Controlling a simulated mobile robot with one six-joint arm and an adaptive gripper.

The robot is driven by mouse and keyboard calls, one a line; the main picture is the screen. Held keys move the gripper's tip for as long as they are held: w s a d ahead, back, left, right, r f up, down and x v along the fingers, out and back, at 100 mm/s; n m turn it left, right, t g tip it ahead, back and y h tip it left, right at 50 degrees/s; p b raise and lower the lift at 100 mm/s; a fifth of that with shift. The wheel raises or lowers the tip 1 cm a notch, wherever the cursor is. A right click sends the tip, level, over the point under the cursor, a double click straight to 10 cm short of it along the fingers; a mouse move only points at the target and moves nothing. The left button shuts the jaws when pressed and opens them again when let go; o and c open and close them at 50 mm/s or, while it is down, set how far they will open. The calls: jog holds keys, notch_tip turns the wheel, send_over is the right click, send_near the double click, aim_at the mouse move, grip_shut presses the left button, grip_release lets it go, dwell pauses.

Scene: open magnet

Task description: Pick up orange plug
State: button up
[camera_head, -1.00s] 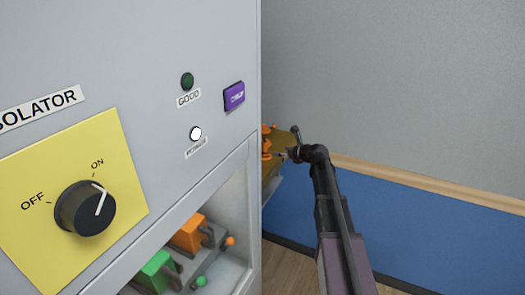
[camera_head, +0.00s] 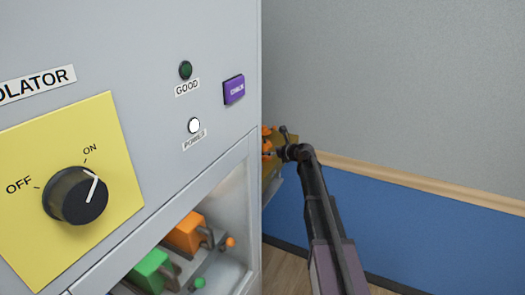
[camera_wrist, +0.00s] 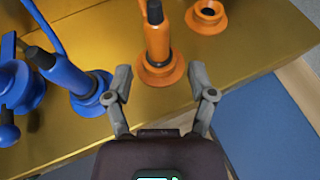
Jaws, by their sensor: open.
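An orange plug (camera_wrist: 158,40) stands upright on a gold surface (camera_wrist: 95,138) in the wrist view, with a dark top and an orange flanged base. My gripper (camera_wrist: 165,85) is open, its two grey fingers spread to the left and right just short of the plug's base. The fingers do not hold the plug. In the head view my arm reaches behind the cabinet's right edge, where bits of orange (camera_head: 266,142) show; the gripper itself is mostly hidden there.
A blue plug (camera_wrist: 68,78) stands close to my left finger, with more blue fittings further left. An empty orange socket (camera_wrist: 207,14) lies at the upper right. The grey cabinet (camera_head: 120,50) with a dark knob (camera_head: 76,195) fills the head view's left side.

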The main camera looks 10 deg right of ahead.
aim_at(265, 149)
jog(key=shift+r+b+x, duration=0.2)
jog(key=shift+b+x, duration=0.1)
jog(key=shift+x, duration=0.95)
jog(key=shift+r+b+x, duration=0.2)
jog(key=shift+b+x, duration=0.1)
jog(key=shift+x, duration=1)
jog(key=shift+w+a, duration=0.1)
grip_shut()
